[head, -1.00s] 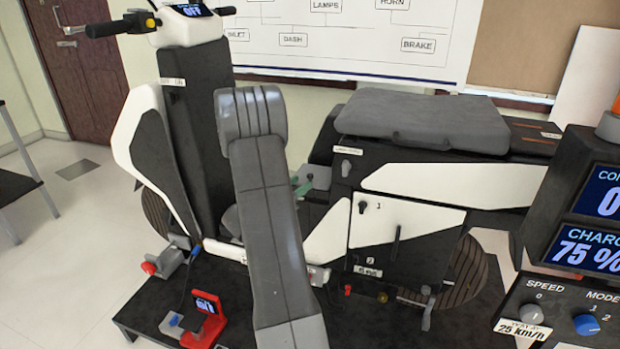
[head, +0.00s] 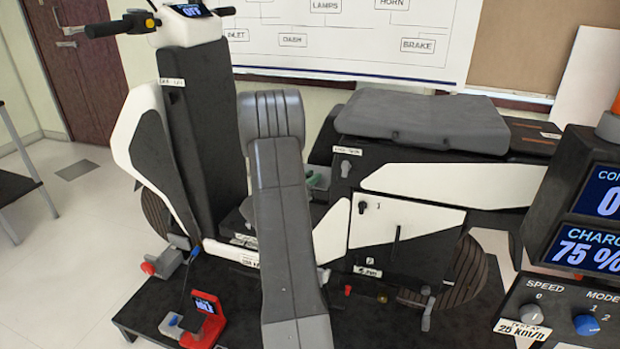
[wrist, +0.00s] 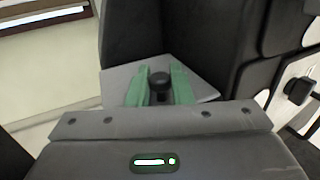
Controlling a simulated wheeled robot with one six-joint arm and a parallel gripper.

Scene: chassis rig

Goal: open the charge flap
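In the wrist view, the two green fingers of my gripper (wrist: 160,86) stand on either side of a black knob (wrist: 159,82). They look very close to it, but I cannot tell whether they press on it. Behind the knob is a light grey plate (wrist: 206,92), which looks like the charge flap, beside dark body panels. I cannot tell whether it is ajar. In the head view, my arm hides most of the gripper; a bit of green finger (head: 313,179) shows right of the arm, beside a small grey piece (head: 323,176) under the seat's front.
The scooter's seat (head: 425,120) and white-and-black side panel (head: 400,235) lie right of my arm. The steering column (head: 200,130) stands to the left. A red-framed meter (head: 207,318) sits on the black platform (head: 145,315). A control console (head: 580,250) stands at right.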

